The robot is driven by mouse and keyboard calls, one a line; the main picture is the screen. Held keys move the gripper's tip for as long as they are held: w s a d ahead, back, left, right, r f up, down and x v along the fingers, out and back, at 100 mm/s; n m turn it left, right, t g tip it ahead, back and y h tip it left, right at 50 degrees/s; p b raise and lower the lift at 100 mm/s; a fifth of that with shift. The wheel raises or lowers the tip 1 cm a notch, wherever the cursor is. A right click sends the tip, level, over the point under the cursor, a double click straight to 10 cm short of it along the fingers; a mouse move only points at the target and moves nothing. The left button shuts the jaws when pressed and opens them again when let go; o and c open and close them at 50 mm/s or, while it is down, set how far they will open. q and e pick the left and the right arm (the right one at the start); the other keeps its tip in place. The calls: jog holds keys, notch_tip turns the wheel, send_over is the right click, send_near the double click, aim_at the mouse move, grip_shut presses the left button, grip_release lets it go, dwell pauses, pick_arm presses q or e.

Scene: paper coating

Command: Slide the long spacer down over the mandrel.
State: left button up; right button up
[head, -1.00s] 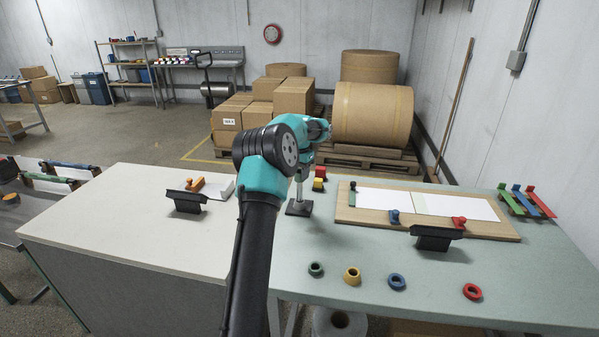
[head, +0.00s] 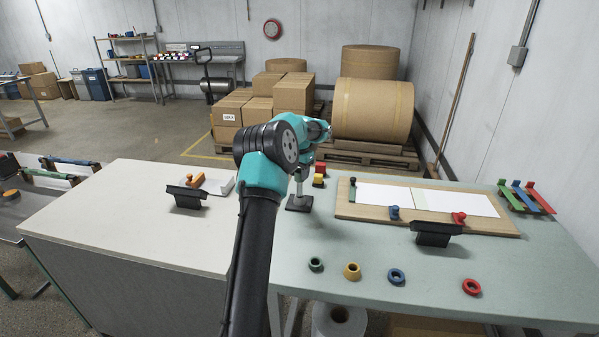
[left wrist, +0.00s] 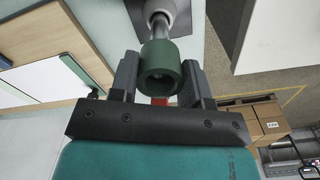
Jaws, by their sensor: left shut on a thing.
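The mandrel (head: 299,191) is an upright metal post on a dark square base, near the left edge of the green table. My left arm reaches over it in the head view and hides most of the hand. In the left wrist view my left gripper (left wrist: 160,68) is shut on the green spacer (left wrist: 161,55), a short thick tube with its bore facing the camera. The mandrel's rod (left wrist: 160,27) shows just beyond the spacer, in line with it, with a pale collar near the base. I cannot tell whether the spacer is around the rod. My right gripper is not in view.
Dark green (head: 316,264), yellow (head: 352,271), blue (head: 396,277) and red (head: 471,287) rings lie along the green table's front. A wooden board (head: 360,213) with white sheets lies to the right. Red and yellow blocks (head: 319,174) stand behind the mandrel.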

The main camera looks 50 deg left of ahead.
pick_arm(q)
jog(key=o, duration=1)
notch_tip(320, 180, up, 17)
jog(key=shift+r, duration=0.15)
dwell(0.9)
